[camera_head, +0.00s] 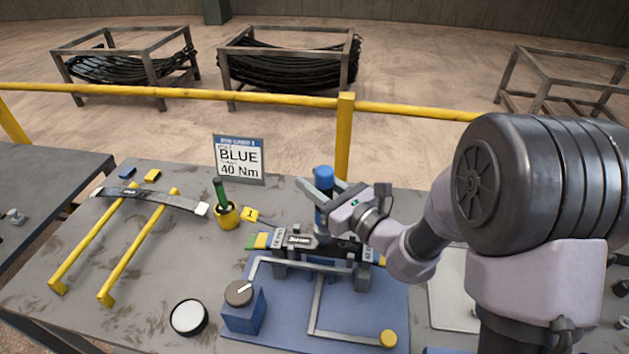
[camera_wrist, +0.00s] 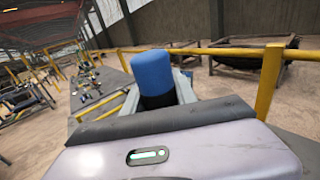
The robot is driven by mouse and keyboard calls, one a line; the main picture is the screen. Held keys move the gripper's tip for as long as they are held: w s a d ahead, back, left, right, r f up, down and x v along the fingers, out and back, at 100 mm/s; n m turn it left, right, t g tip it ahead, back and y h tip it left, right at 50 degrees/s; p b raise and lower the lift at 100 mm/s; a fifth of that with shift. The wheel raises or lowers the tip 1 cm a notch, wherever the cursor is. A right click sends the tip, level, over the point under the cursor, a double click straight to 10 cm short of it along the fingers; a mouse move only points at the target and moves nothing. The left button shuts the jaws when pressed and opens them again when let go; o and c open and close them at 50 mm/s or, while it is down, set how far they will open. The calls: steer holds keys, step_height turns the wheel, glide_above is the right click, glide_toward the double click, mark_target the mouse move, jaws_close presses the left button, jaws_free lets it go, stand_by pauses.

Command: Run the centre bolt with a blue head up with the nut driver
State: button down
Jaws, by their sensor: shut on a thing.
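My gripper (camera_head: 322,200) is shut on an upright driver with a blue top (camera_head: 323,173), which I take to be the nut driver. In the wrist view its blue cap (camera_wrist: 152,72) stands above a dark body between the jaws. The driver is over the middle of a dark leaf-spring pack (camera_head: 297,241) clamped in a grey fixture on a blue mat (camera_head: 380,309). The centre bolt is hidden beneath the driver and gripper, so I cannot tell whether the driver touches it.
A green-handled tool (camera_head: 220,193) stands in a yellow cup (camera_head: 227,216) to the left. A sign (camera_head: 239,159) reads BLUE 40 Nm. A blue box with a dial (camera_head: 242,311) and a round white-topped item (camera_head: 189,317) are at the front. A spring leaf (camera_head: 150,198) lies across yellow rails.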

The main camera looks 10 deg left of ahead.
mark_target(318, 167)
steer(key=c, duration=1.7)
jaws_free()
jaws_close()
steer(key=shift+s+f+b, duration=0.1)
steer(key=shift+f+b, duration=1.15)
steer(key=shift+f, duration=0.15)
step_height(318, 167, up, 7)
steer(key=p, duration=0.6)
steer(key=shift+r, duration=0.2)
steer(key=shift+f, duration=0.1)
